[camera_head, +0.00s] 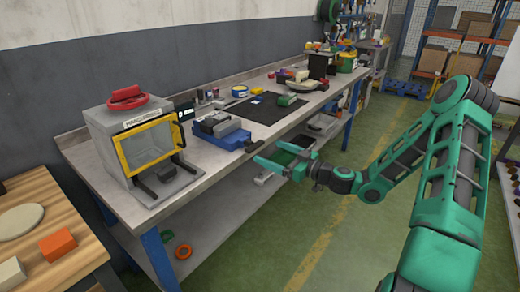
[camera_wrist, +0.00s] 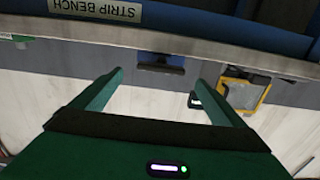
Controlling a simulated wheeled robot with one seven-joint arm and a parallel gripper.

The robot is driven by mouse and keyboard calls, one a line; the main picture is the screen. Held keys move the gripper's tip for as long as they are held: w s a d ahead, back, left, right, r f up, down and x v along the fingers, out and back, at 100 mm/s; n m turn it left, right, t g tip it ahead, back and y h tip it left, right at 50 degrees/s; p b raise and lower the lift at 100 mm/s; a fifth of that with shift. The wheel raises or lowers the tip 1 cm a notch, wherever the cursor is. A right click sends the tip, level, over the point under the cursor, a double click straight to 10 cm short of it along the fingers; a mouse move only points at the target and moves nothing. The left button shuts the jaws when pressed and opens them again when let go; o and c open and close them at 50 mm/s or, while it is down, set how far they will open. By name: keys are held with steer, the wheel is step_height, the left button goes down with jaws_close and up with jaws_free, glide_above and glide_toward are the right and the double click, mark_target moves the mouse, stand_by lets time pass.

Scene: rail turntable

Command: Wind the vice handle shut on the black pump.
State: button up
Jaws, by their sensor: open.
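The blue vice (camera_head: 232,141) stands on the bench near its front edge, right of the yellow-framed cabinet. A dark grey and black block (camera_head: 213,121) sits at its jaws; it may be the black pump, but I cannot tell whether the jaws touch it. In the wrist view, a blue part with a dark bar (camera_wrist: 160,69) shows between my fingertips, farther off; it looks like the vice's handle end. My gripper (camera_head: 270,152) is open and empty, in front of the bench edge, right of the vice. Its two green fingers also show in the wrist view (camera_wrist: 159,80), apart.
The bench (camera_head: 205,172) runs away to the back right. The yellow-framed cabinet (camera_head: 145,145) stands left of the vice, with a red ring-shaped item (camera_head: 126,97) on top. A black mat (camera_head: 262,112) lies beyond the vice. The floor (camera_head: 345,225) before the bench is clear.

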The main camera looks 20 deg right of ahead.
mark_target(259, 147)
steer(key=shift+x, duration=3.15)
steer(key=c, duration=1.1)
steer(key=shift+o, duration=0.3)
steer(key=shift+d, duration=0.15)
